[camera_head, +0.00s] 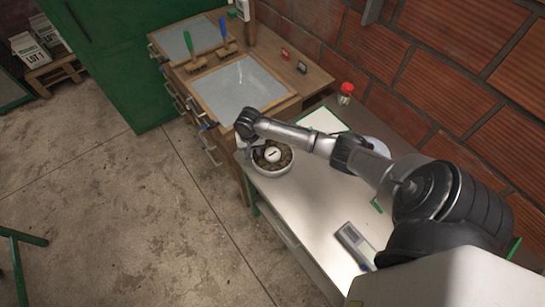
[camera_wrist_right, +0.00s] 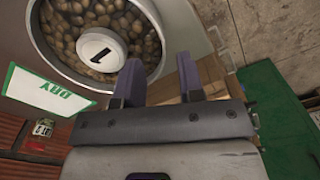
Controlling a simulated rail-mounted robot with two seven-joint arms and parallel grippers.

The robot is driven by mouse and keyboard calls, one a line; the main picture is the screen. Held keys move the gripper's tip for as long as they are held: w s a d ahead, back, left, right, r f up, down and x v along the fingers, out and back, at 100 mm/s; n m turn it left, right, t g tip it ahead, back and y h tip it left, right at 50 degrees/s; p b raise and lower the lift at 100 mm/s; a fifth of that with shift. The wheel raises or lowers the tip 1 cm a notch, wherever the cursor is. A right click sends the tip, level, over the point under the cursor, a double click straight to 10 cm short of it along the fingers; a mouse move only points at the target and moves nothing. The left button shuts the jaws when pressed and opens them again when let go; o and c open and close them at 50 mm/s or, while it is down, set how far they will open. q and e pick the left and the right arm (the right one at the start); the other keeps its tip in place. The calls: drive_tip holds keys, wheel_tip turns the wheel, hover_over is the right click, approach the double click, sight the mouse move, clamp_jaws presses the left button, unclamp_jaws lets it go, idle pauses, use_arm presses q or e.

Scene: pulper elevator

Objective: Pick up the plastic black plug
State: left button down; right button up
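I cannot make out a plastic black plug in either view. My right gripper (camera_wrist_right: 160,80) shows two dark fingers apart with nothing between them. In the head view my right gripper (camera_head: 251,148) is at the far end of the white table, beside and partly over a round bowl (camera_head: 270,172). The bowl holds brown beans and a white disc (camera_head: 272,155) with a black mark. In the wrist view the disc (camera_wrist_right: 101,49) reads "1" and lies just beyond the fingers, to the left. My left gripper is not in view.
The white table (camera_head: 300,205) carries a grey handheld device (camera_head: 355,245) and a red-lidded jar (camera_head: 346,92). A "DRY" card (camera_wrist_right: 48,90) lies by the bowl. A wooden bench (camera_head: 290,60) with trays adjoins. A brick wall (camera_head: 455,75) bounds the right side.

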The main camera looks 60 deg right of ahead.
sight(253, 156)
drive_tip(key=shift+w+d+f+b, duration=0.15)
drive_tip(key=shift+f+b, duration=0.15)
drive_tip(key=shift+f, duration=2.35)
drive_tip(key=shift+c, duration=0.4)
clamp_jaws()
